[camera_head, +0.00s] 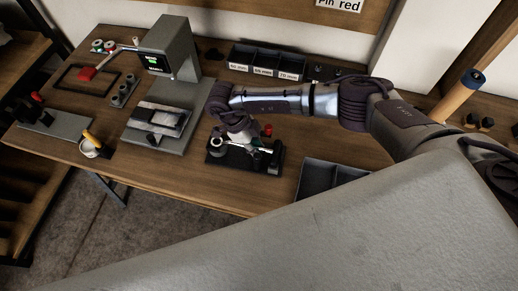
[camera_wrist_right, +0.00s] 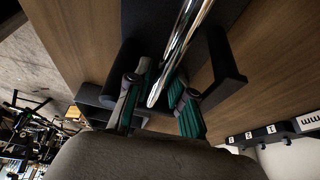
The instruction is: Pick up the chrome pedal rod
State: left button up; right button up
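The chrome pedal rod (camera_wrist_right: 178,48) is a shiny bar running down from the top of the right wrist view, above a dark stand. Its near end lies between the teal pads of my right gripper (camera_wrist_right: 160,92). The fingers stand apart on either side of the rod, with a gap visible; I see no firm grip. In the head view my right gripper (camera_head: 247,142) points down over a dark fixture (camera_head: 232,161) on the bench; the rod is hard to make out there, mostly hidden by the gripper. My left gripper is not in view.
An open grey tray (camera_head: 313,180) is right of the fixture. A grey device with a green display (camera_head: 165,55) stands to its left. Labelled bins (camera_head: 268,63) are behind. A blue-topped orange post (camera_head: 458,95) is far right.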

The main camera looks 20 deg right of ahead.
dwell(0.4)
grip_shut()
